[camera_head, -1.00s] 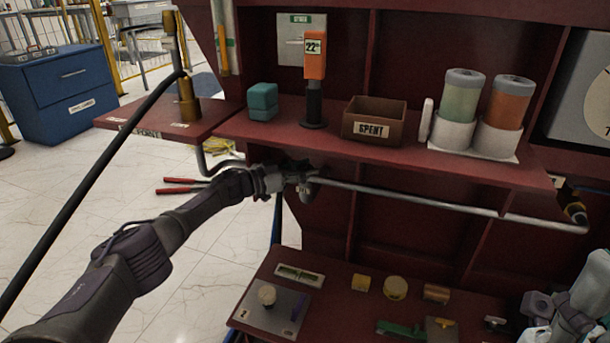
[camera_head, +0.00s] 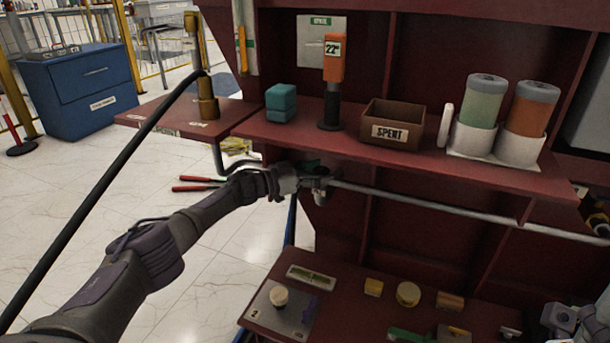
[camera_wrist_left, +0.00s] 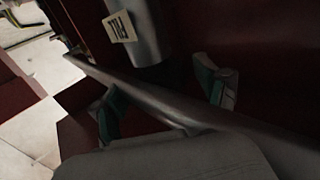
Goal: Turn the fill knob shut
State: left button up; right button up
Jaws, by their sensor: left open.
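My left gripper (camera_head: 318,181) reaches under the front of the red shelf, at the thin grey pipe (camera_head: 430,202). In the left wrist view its two green-padded fingers (camera_wrist_left: 160,92) are spread apart, with the pipe crossing between them. A metal cylinder (camera_wrist_left: 150,45) with a label that seems to read FILL stands just beyond the fingers. I cannot tell whether this cylinder is the fill knob or its body, or whether a finger touches it. In the head view the gripper hides most of this spot.
The shelf (camera_head: 350,152) above carries a teal block (camera_head: 281,102), an orange-topped device (camera_head: 333,70), a SPENT box (camera_head: 392,124) and two canisters. A lower red bench (camera_head: 345,305) holds small parts. A black hose (camera_head: 95,205) crosses the left side.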

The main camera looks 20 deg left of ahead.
pick_arm(q)
jog(key=v, duration=1.1)
jog(key=shift+s+a, duration=0.2)
jog(key=shift+a, duration=0.05)
